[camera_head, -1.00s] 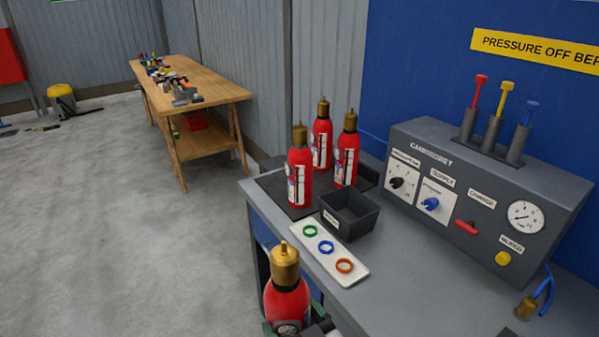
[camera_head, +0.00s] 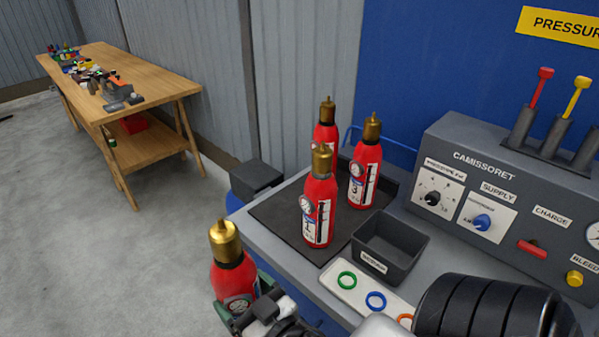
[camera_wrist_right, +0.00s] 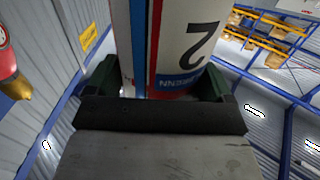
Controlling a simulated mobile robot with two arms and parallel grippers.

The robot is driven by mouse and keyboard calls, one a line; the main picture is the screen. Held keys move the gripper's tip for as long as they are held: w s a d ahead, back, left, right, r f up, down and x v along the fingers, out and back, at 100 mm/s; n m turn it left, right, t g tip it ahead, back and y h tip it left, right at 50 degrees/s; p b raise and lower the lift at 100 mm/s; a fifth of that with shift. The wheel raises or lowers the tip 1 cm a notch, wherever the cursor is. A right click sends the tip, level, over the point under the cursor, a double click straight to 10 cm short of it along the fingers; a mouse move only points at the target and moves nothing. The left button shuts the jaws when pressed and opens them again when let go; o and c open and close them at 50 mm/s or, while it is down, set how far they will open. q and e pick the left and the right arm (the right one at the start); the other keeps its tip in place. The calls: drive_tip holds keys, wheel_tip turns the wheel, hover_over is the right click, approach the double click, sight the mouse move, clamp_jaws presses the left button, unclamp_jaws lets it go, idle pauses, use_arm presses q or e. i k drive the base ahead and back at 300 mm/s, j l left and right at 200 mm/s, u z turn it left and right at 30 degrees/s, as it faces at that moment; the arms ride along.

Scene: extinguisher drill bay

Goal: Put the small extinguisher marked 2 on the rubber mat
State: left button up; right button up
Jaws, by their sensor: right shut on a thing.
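The small extinguisher marked 2 (camera_head: 233,270) is red with a brass top, upright at the bench's near left edge. My right gripper (camera_head: 245,305) is shut around its body. In the right wrist view, the label with the 2 (camera_wrist_right: 185,45) lies between the fingers of the right gripper (camera_wrist_right: 158,88). The dark rubber mat (camera_head: 272,213) lies on the bench beyond it. An extinguisher marked 1 (camera_head: 319,210) stands at the mat's front. Two more, one at right (camera_head: 364,175) and one behind (camera_head: 325,136), stand farther back. My left gripper is out of view.
A black open bin (camera_head: 390,245) and a white tray with coloured rings (camera_head: 362,293) sit right of the mat. A grey control panel (camera_head: 500,200) stands behind. The mat's left part is bare. A wooden table (camera_head: 165,90) is far left.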

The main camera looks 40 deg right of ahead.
sight(296, 195)
drive_tip(key=i, duration=1.2)
drive_tip(key=i+z, duration=0.25)
drive_tip(key=i+j+z, duration=0.25)
drive_tip(key=i, duration=0.15)
drive_tip(key=l+z, duration=0.1)
drive_tip(key=z, duration=1.3)
